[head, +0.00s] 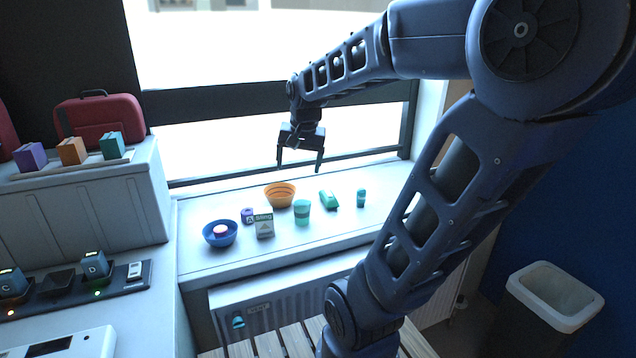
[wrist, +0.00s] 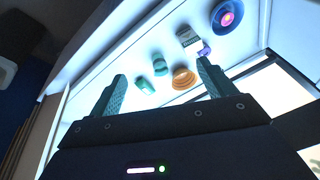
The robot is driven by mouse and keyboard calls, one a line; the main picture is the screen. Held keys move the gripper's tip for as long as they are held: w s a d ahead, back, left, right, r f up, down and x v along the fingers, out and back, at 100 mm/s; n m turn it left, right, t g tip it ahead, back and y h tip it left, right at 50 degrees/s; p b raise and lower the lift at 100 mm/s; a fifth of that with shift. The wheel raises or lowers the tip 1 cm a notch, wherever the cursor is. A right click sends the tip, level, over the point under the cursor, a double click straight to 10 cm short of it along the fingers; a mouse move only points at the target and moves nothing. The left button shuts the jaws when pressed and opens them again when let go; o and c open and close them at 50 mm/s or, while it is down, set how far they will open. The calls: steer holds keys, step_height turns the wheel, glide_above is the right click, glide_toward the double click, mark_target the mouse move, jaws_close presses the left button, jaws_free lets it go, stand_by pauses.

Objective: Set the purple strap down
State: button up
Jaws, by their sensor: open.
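My gripper (head: 300,167) is open and empty, fingers pointing down, in front of the window and above the white sill. In the wrist view its two fingers (wrist: 160,76) stand wide apart with nothing between them. A small purple item (head: 247,215) sits on the sill between a blue bowl and an orange bowl; it also shows in the wrist view (wrist: 204,48). A purple block-like piece (head: 30,156) stands at the left end of a row on the left cabinet. I cannot tell which of these two is the strap. Neither touches my gripper.
The sill (head: 345,232) holds a blue bowl (head: 220,233) with a pink thing inside, an orange bowl (head: 280,195), a small box (head: 264,226) and several green items. Orange (head: 72,151) and teal (head: 112,145) blocks stand on the cabinet. A bin (head: 553,292) stands right.

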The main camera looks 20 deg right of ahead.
steer(key=s+d+f+n+t, duration=0.1)
steer(key=s+n, duration=0.3)
steer(key=s, duration=0.6)
steer(key=shift+s+d+f+n, duration=0.15)
steer(key=shift+s+f+n, duration=0.05)
steer(key=shift+f+n, duration=0.15)
